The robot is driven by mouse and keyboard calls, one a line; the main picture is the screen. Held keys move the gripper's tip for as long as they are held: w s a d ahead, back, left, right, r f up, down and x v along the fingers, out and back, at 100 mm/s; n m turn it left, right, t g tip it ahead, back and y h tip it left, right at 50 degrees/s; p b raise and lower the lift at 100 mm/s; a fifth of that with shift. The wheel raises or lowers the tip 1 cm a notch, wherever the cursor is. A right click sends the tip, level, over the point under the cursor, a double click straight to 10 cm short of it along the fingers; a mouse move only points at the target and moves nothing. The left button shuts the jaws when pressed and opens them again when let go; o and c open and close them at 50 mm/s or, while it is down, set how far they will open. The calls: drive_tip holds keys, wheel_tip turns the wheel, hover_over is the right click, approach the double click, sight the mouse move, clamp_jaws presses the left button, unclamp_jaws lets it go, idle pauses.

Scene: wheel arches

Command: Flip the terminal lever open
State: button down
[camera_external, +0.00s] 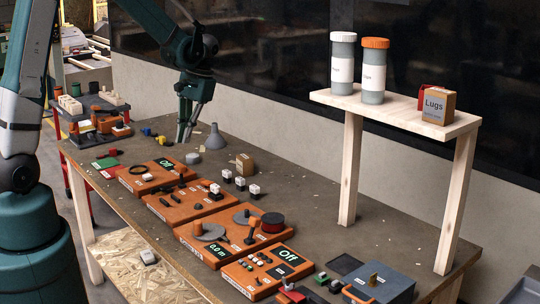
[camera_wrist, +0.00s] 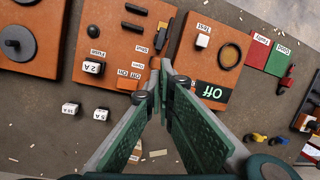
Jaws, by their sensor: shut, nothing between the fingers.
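My gripper (camera_wrist: 167,68) is shut and empty, pointing down. In the external view my gripper (camera_external: 184,138) is over the table behind the orange boxes. In the wrist view its tips overlap the gap between the fuse box (camera_wrist: 117,20) and the box with the "Off" display (camera_wrist: 212,92). A small orange lever-like part (camera_wrist: 153,82) shows at the fuse box's near right corner, close beside the left finger and partly hidden; I cannot tell whether they touch. It may be the terminal lever.
White-topped fuses (camera_wrist: 92,67) stand on the table left of the fingers. Red and green mats (camera_wrist: 262,50) lie right, with yellow and blue pieces (camera_wrist: 257,138) nearer. A grey funnel (camera_external: 215,137) stands near my gripper. A wooden shelf (camera_external: 395,108) holds two jars.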

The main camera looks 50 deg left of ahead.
drive_tip(key=s+d+n+t+y+b, duration=0.1)
drive_tip(key=s+d+n+t, duration=0.1)
drive_tip(key=s+n+t, duration=0.2)
drive_tip(key=s+d+f+n+t+y, duration=0.1)
drive_tip(key=s+n+t, duration=0.3)
drive_tip(key=s+n, duration=0.5)
drive_tip(key=shift+s+d+f+n+t+y+b, duration=0.35)
drive_tip(key=shift+s+y, duration=0.45)
drive_tip(key=shift+s, duration=0.4)
drive_tip(key=shift+w+f, duration=0.1)
drive_tip(key=shift+f, duration=0.05)
drive_tip(key=b, duration=0.3)
approach(181, 175)
drive_tip(key=shift+s+a+f, duration=1.65)
drive_tip(key=shift+s+f, duration=0.05)
drive_tip(key=shift+f, duration=0.1)
drive_tip(key=shift+w+b, duration=0.4)
drive_tip(key=shift+w, duration=1.6)
drive_tip(key=shift+w, duration=0.15)
